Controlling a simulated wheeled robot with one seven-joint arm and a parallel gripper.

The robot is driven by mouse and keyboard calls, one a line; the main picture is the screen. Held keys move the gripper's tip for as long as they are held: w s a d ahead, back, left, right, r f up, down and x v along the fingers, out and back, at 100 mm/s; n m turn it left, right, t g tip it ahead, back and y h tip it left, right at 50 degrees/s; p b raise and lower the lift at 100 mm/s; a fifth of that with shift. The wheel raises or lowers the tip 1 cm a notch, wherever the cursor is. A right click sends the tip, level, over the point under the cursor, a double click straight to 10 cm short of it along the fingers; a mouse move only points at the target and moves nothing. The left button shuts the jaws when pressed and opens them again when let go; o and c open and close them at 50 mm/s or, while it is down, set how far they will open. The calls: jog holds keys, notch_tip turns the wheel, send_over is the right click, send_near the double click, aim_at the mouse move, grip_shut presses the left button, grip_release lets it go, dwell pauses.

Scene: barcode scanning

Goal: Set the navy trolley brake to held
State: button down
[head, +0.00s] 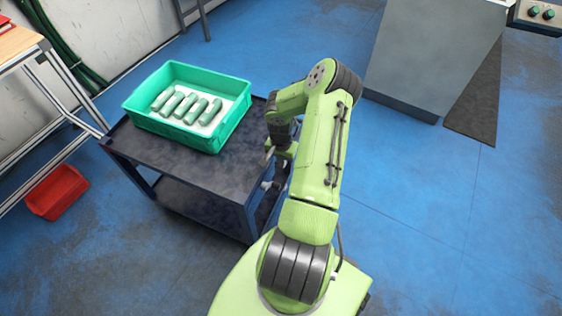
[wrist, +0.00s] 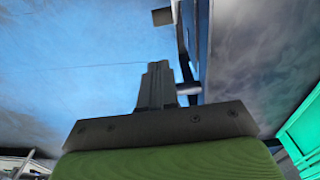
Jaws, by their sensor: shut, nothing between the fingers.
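The navy trolley (head: 225,180) stands left of my arm in the head view, a green crate on its top. In the wrist view its dark top (wrist: 250,60) fills the upper right. My gripper (head: 268,160) is beside the trolley's right side, mostly hidden by my arm. In the wrist view my gripper (wrist: 157,68) is shut and empty, its fingers together just left of the trolley's edge. A dark bar (wrist: 186,72) shows beside the fingers at that edge; I cannot tell whether they touch. I cannot make out the brake's setting.
The green crate (head: 148,122) holds several green cylindrical items. A red bin (head: 57,192) lies on the floor at left, under a metal-framed table (head: 32,45). A grey cabinet (head: 430,55) stands at the back right.

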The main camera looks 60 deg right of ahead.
jog(key=f, duration=0.3)
jog(key=a+f+b, duration=0.1)
jog(key=f, duration=0.1)
jog(key=f+b, duration=0.1)
jog(key=f, duration=0.2)
jog(key=shift+s+a+f, duration=0.2)
jog(key=shift+a+f, duration=0.15)
jog(key=shift+a, duration=0.05)
jog(key=shift+f+y+b, duration=0.4)
jog(key=shift+y+b, duration=0.15)
jog(key=shift+y, duration=0.15)
jog(key=shift+a+f, duration=0.25)
jog(key=shift+f, duration=0.3)
notch_tip(320, 180, up, 16)
jog(key=d+p, duration=0.1)
jog(key=p, duration=0.3)
jog(key=shift+f+p, duration=0.15)
jog(key=shift+p, duration=0.15)
